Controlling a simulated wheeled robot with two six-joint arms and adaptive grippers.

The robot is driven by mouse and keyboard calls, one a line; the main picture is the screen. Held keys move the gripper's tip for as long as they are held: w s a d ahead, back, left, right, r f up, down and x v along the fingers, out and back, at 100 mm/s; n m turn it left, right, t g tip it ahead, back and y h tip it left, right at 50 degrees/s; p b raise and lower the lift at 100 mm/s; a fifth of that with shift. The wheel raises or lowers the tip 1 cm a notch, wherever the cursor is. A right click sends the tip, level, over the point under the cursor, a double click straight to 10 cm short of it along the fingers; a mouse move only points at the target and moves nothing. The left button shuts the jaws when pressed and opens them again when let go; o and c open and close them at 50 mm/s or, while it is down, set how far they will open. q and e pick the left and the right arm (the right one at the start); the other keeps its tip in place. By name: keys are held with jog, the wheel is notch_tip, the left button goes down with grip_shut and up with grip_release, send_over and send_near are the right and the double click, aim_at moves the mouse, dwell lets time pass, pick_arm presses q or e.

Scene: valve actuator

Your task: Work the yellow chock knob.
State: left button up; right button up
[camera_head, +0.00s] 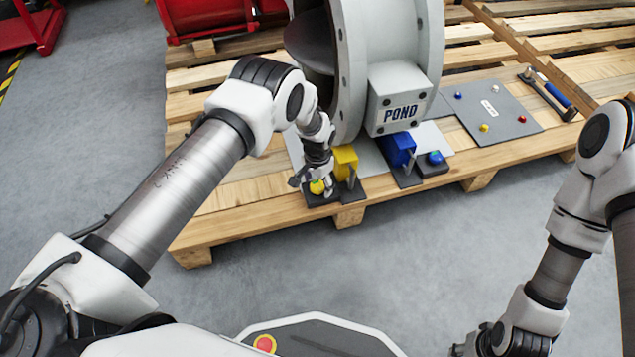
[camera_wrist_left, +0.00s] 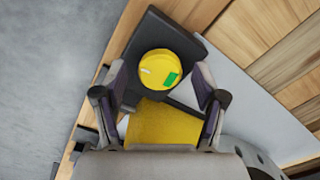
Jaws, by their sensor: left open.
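The yellow chock knob (camera_head: 317,187) is a round yellow cap on a dark base at the pallet's front edge. It has a green mark and a white mark on top in the left wrist view (camera_wrist_left: 162,68). My left gripper (camera_head: 313,181) is over the knob, fingers pointing down. In the left wrist view its open fingers (camera_wrist_left: 160,84) stand on either side of the knob, with a gap on each side. A yellow chock block (camera_head: 345,162) stands just right of the knob. My right gripper (camera_head: 472,346) is low at the bottom edge, partly cut off.
A large grey valve body with a POND box (camera_head: 397,97) stands behind. A blue block (camera_head: 397,149) and a blue knob (camera_head: 435,157) sit to the right. A grey board (camera_head: 490,112) with small coloured knobs and a blue-handled tool (camera_head: 555,94) lie farther right on the wooden pallet (camera_head: 245,215).

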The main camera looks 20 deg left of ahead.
aim_at(318, 185)
pick_arm(q)
notch_tip(318, 185, up, 12)
dwell(0.4)
